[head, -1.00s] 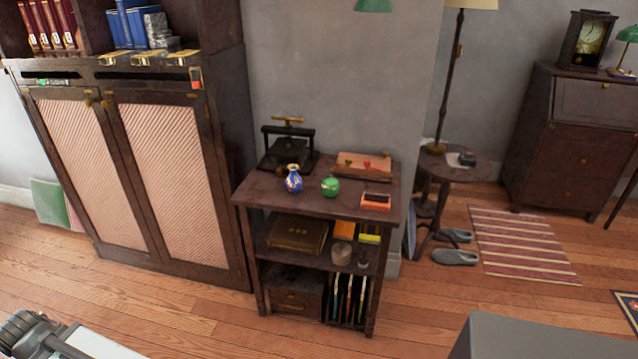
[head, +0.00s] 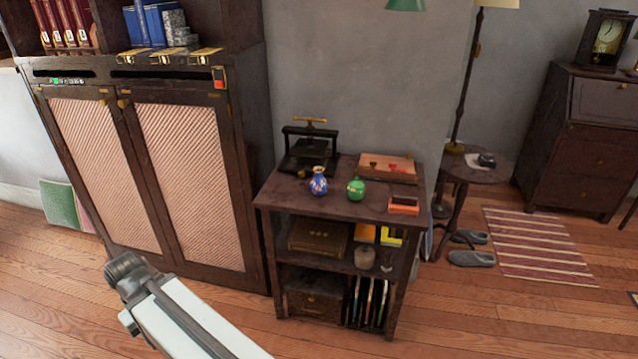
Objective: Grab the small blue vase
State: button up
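The small blue vase (head: 318,182) stands upright on the top of a small dark wooden shelf table (head: 285,203). It has gold and light markings and a narrow neck. A round green vase (head: 356,189) stands just to its right, with a small gap between them. My arm shows at the lower left of the head view, in front of the cabinet and floor, well apart from the vase. I cannot make out the gripper's fingers at the arm's end.
A black press (head: 309,147) stands behind the vase. A wooden box (head: 388,168) and a small orange box (head: 403,204) are to the right on the tabletop. A tall cabinet (head: 245,150) stands left of the table. The wooden floor in front is clear.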

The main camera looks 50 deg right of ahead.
aim_at(318, 185)
jog(key=i, duration=0.85)
jog(key=u, duration=0.05)
